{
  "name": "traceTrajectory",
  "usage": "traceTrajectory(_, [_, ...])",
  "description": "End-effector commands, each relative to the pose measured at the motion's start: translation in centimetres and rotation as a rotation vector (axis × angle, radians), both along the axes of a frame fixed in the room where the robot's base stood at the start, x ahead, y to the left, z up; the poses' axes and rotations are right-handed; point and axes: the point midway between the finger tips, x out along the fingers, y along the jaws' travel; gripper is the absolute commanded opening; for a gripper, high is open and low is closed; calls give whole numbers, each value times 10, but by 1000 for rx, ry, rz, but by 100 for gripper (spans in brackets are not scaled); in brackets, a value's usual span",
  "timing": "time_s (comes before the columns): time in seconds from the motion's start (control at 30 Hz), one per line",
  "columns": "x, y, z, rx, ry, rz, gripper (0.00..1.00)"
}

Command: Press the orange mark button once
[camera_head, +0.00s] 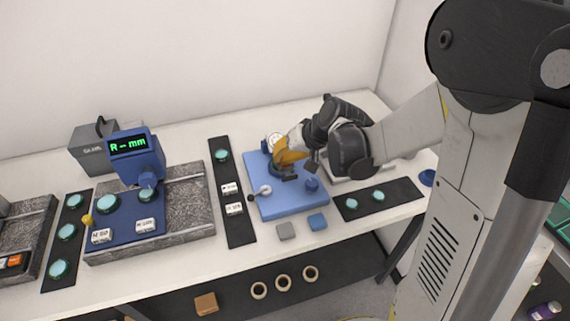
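A small orange patch (14,260) with pale marking shows on a dark unit at the far left edge; it may be the orange mark button, but it is too small to tell. My gripper (283,168) is far to its right, pointing down over the blue plate (292,207). An orange-yellow part shows at the gripper, beside a round dial (274,140). The fingertips are partly hidden by the wrist and the fixture, so I cannot tell whether they are open or shut or touch anything.
A blue instrument (137,160) reading "R- mm" stands on a grey granite block (190,207). Black strips with teal discs lie left (60,250), middle (240,225) and right (395,196). Grey (286,231) and blue (318,222) blocks sit near the front edge. Rings (283,282) lie on the lower shelf.

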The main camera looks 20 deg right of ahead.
Motion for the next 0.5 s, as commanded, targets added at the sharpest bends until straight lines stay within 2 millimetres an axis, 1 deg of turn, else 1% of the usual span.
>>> traceTrajectory(0.5, [0, 0, -6, 0, 0, 0, 0])
